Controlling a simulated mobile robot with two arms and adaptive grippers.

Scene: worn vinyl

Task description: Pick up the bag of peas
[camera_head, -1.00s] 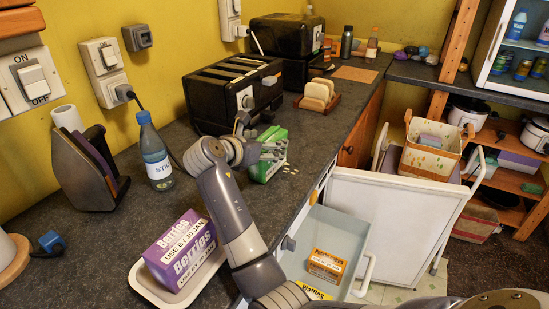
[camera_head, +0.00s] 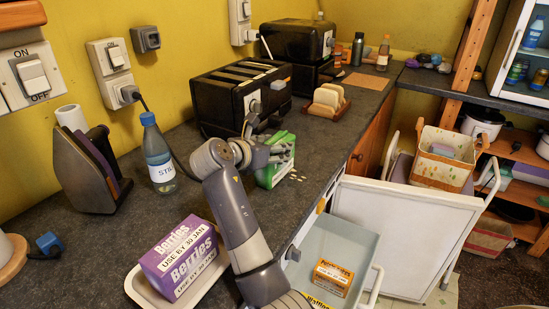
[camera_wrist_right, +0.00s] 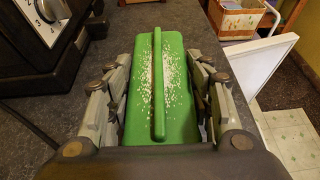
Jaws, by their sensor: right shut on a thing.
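The bag of peas (camera_head: 283,168) is a green, block-shaped pack standing on the dark worktop in front of the black toaster. In the right wrist view the green bag (camera_wrist_right: 175,115) shows from above, with a raised seam and pale specks on its top. My right gripper (camera_wrist_right: 160,85) has one finger on each long side of the bag and is shut on it. In the head view my right gripper (camera_head: 272,156) reaches the bag from the left and hides part of it. I cannot see a clear gap under the bag. My left gripper is not in view.
The black toaster (camera_head: 228,98) stands close behind the bag. A toast rack (camera_head: 326,103) is further back. A water bottle (camera_head: 158,155), an iron (camera_head: 88,172) and a berries box (camera_head: 180,258) on a tray stand left. An open drawer (camera_head: 345,248) lies below the counter edge.

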